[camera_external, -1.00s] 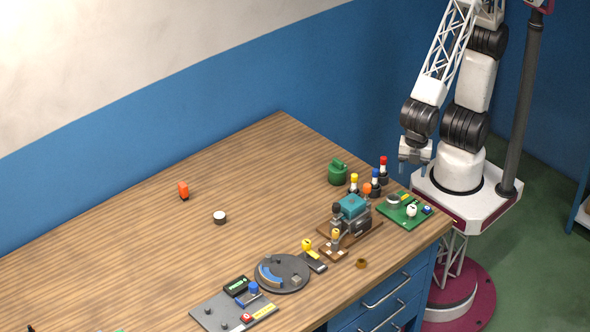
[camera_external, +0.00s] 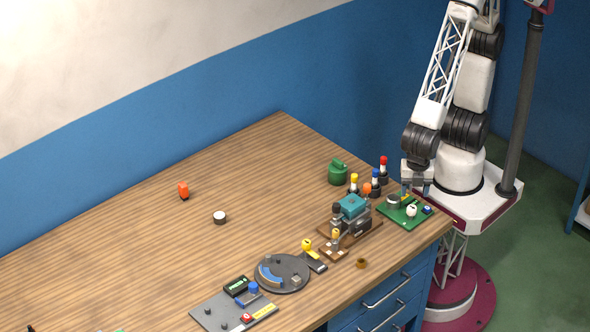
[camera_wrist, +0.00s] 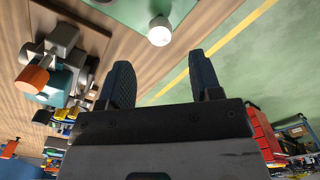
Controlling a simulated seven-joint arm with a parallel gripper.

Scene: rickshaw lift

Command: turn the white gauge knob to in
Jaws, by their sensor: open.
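The white knob (camera_external: 411,211) sits on a green board (camera_external: 391,213) at the right corner of the table. A grey round part (camera_external: 394,201) and a blue part (camera_external: 427,210) are on the same board. In the wrist view the white knob (camera_wrist: 160,32) shows just beyond my fingertips, near the top edge. My gripper (camera_external: 415,195) is open and empty, pointing down at the back edge of the board. Its two dark fingers (camera_wrist: 161,68) are apart with nothing between them. The knob's marking is too small to read.
A teal-topped machine (camera_external: 352,207) stands left of the board. Bottles with red (camera_external: 383,163), blue and yellow caps and a green container (camera_external: 338,173) stand behind it. A brass ring (camera_external: 361,264) lies near the front edge. The table's back left is mostly clear.

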